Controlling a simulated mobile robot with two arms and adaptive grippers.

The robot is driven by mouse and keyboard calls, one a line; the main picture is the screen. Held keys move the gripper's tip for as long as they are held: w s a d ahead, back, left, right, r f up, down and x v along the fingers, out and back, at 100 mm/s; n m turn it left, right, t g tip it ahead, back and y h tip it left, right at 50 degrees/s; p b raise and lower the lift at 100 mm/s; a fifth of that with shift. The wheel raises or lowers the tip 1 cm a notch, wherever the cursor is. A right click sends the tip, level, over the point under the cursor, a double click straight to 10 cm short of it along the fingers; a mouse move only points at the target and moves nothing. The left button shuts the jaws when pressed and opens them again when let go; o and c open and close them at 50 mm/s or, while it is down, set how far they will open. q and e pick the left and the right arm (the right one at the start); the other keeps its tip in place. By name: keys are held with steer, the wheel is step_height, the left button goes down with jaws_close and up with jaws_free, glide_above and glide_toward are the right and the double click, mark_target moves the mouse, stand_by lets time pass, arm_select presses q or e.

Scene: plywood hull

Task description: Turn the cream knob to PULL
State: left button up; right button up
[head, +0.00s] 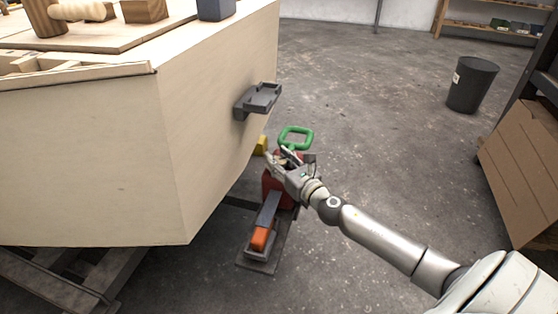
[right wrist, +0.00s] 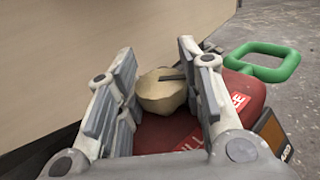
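The cream knob (right wrist: 160,92) is rounded, with a dark line across its top, and sits on a red housing (right wrist: 160,135) with white lettering. The lettering is partly hidden; "LL" shows near my right finger. My right gripper (right wrist: 156,75) has its two grey fingers apart, one on each side of the knob. I cannot tell whether the finger pads touch it. In the head view my right gripper (head: 282,158) is over the red housing (head: 268,188) and hides most of the knob. My left gripper is not in view.
A green loop handle (head: 296,137) stands just behind my right gripper. The pale plywood hull (head: 215,115) is close on the left, with a grey bracket (head: 258,99) sticking out. An orange block (head: 260,237) is at the stand's front. Open floor lies to the right, with a dark bin (head: 472,85).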

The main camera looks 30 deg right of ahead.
steer(key=shift+c, duration=1.2)
